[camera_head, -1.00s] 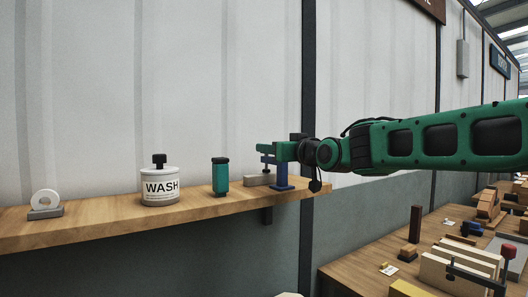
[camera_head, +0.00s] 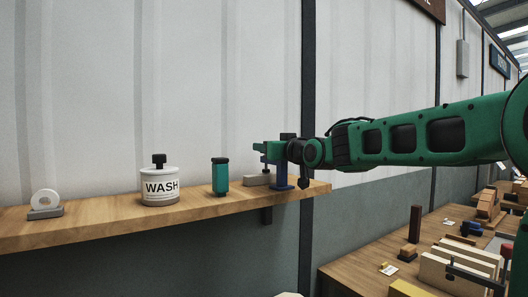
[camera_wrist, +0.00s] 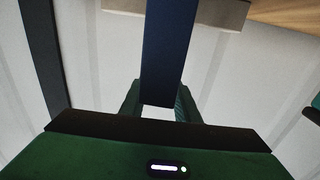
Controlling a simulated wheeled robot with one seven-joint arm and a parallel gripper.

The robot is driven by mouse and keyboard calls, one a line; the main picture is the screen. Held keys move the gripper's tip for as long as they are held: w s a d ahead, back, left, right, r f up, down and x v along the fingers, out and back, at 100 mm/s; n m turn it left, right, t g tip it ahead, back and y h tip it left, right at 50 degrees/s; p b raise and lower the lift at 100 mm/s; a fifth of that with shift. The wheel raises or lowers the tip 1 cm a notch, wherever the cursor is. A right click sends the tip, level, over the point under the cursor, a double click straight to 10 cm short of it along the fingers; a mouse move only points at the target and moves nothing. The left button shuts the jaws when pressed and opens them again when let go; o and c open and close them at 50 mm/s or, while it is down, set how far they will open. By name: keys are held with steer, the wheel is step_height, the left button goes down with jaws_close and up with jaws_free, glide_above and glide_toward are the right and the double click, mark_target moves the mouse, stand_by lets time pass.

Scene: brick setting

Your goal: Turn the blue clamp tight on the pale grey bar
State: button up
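The blue clamp (camera_head: 281,176) stands upright near the right end of the wooden shelf, by the pale grey bar (camera_head: 257,180), which lies to its left. My gripper (camera_head: 258,147) is at the upper part of the clamp and partly covers it, with its fingers pointing left. In the wrist view my gripper (camera_wrist: 158,100) has its green fingers apart, one on each side of the clamp's long blue part (camera_wrist: 165,50); I cannot tell whether they touch it. The pale bar (camera_wrist: 225,12) crosses the top of that view. The fingertips are partly hidden by the clamp.
A dark post (camera_head: 308,90) runs up the wall behind. A lower bench (camera_head: 352,270) at right holds several wooden pieces.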

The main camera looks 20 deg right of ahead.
steer(key=shift+m+h, duration=0.5)
steer(key=shift+h, duration=0.3)
steer(key=shift+a+m+h, duration=0.1)
steer(key=shift+m+h, duration=1.6)
steer(key=shift+h, duration=1)
steer(key=shift+m+g+h, duration=0.3)
steer(key=shift+m+h, duration=1)
steer(key=shift+h, duration=0.6)
steer(key=shift+m+h, duration=0.3)
steer(key=shift+h, duration=0.2)
steer(key=o, duration=1.1)
steer(key=shift+c, duration=0.2)
